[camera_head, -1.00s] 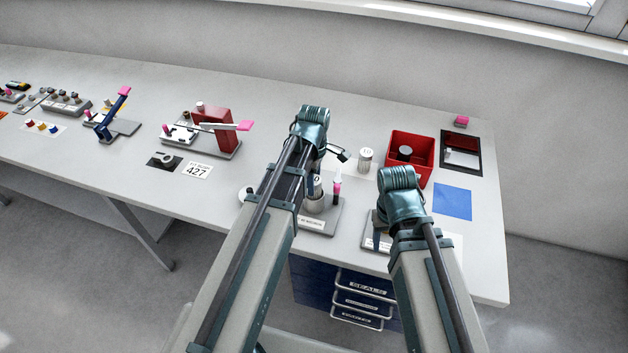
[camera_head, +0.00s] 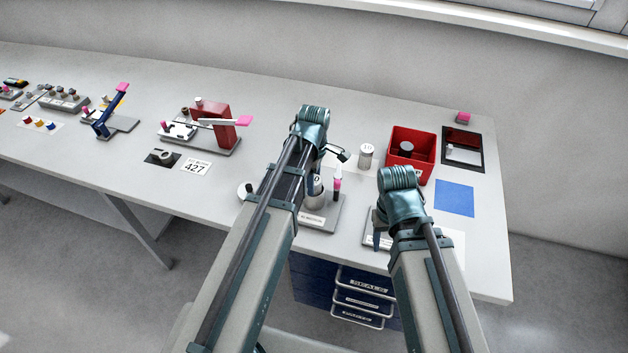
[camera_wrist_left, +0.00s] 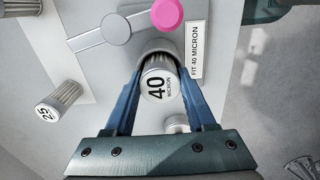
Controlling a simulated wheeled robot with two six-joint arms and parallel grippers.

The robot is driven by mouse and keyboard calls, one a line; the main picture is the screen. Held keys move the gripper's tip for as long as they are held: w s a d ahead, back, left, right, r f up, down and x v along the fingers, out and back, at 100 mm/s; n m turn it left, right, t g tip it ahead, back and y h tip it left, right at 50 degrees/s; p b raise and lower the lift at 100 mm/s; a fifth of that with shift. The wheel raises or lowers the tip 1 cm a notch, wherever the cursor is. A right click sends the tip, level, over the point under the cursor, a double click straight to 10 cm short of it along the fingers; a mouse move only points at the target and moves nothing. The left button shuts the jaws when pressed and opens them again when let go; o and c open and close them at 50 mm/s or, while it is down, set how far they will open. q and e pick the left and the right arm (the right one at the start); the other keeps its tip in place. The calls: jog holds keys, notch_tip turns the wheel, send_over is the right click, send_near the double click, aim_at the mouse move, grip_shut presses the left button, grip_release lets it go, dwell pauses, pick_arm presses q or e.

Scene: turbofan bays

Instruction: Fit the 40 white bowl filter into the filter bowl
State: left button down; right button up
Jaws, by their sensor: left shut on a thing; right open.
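My left gripper (camera_wrist_left: 158,82) is shut on the white 40 micron filter (camera_wrist_left: 155,86), whose printed end faces the wrist camera. In the head view the filter (camera_head: 317,182) stands upright at the filter bowl (camera_head: 314,202), a grey cup on a plate labelled for 40 micron. The bowl's rim (camera_wrist_left: 158,48) shows just behind the filter in the wrist view; I cannot tell how deep the filter sits in it.
A filter marked 25 (camera_wrist_left: 60,100) stands at the left in the wrist view. A filter marked 10 (camera_head: 366,155) stands behind the bowl. A red bin (camera_head: 427,145) holds a dark round part. A blue square (camera_head: 454,198) lies at the right. A red fixture (camera_head: 226,124) stands further left.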

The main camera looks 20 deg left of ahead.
pick_arm(q)
jog(key=shift+f, duration=0.3)
grip_release()
jog(key=shift+r, duration=0.1)
notch_tip(320, 180, up, 7)
jog(key=p, duration=0.6)
jog(key=shift+p, duration=0.35)
dwell(0.4)
jog(key=shift+s, duration=0.1)
